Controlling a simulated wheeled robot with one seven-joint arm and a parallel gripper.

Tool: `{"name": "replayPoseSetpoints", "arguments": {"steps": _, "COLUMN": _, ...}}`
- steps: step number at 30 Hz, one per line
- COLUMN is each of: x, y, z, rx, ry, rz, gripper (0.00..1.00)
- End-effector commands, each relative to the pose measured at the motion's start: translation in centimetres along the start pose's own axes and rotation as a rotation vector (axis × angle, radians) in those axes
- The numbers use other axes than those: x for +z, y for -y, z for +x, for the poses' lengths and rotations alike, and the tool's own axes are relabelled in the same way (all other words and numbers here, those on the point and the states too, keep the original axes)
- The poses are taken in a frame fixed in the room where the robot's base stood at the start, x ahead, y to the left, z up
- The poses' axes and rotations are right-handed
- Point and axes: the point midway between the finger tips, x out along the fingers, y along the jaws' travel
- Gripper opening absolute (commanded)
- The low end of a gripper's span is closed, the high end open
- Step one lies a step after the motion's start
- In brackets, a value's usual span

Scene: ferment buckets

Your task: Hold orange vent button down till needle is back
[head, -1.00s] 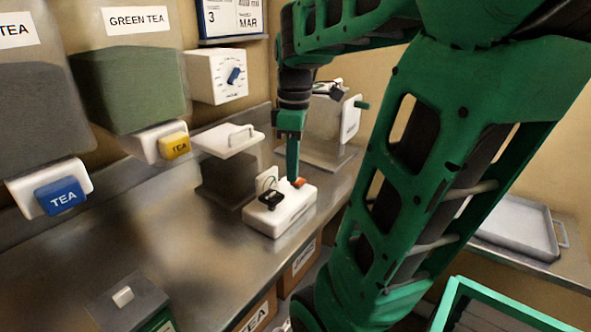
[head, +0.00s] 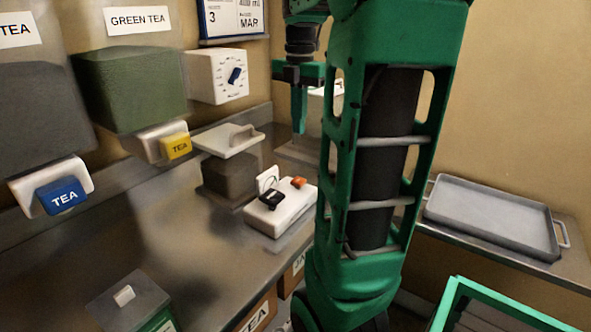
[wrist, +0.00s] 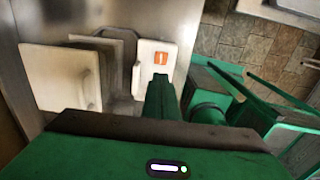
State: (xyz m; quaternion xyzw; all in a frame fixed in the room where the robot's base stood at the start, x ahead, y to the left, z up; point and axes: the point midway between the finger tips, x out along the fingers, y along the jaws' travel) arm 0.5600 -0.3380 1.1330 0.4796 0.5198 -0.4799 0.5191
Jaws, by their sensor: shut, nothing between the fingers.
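The white device (head: 283,212) sits on the steel counter near its front edge. Its orange vent button (head: 299,182) is on the top, beside a black part (head: 272,198); the button also shows in the wrist view (wrist: 161,57). A small upright white plate (head: 267,179) stands at its back; I cannot make out a needle in either view. My gripper (head: 299,128) is shut and empty, pointing down. Its fingertips (wrist: 160,78) are above and apart from the button, and nothing touches it.
A lidded grey container (head: 229,172) stands just behind the device. Tea dispensers with a yellow tap (head: 175,146) and a blue tap (head: 61,196) line the left. A grey tray (head: 492,218) lies on a right-hand shelf. The counter (head: 190,240) left of the device is clear.

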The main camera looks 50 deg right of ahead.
Motion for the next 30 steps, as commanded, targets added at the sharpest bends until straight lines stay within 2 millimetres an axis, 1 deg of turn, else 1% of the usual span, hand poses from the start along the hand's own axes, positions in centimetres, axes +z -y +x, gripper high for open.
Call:
{"name": "replayPoseSetpoints", "arguments": {"steps": 5, "x": 0.0, "y": 0.0, "z": 0.3, "rx": -0.001, "ry": -0.001, "rz": 0.001, "gripper": 0.0}}
{"name": "replayPoseSetpoints", "arguments": {"steps": 8, "x": 0.0, "y": 0.0, "z": 1.3, "rx": -0.002, "ry": -0.001, "rz": 0.001, "gripper": 0.0}}
{"name": "replayPoseSetpoints", "arguments": {"steps": 11, "x": -0.1, "y": 0.1, "z": 2.7, "rx": -0.002, "ry": -0.002, "rz": 0.0, "gripper": 0.0}}
{"name": "replayPoseSetpoints", "arguments": {"steps": 24, "x": -0.1, "y": 0.1, "z": 10.8, "rx": -0.003, "ry": -0.003, "rz": 0.002, "gripper": 0.0}}
{"name": "replayPoseSetpoints", "arguments": {"steps": 30, "x": 0.0, "y": 0.1, "z": 13.1, "rx": -0.001, "ry": -0.001, "rz": 0.003, "gripper": 0.0}}
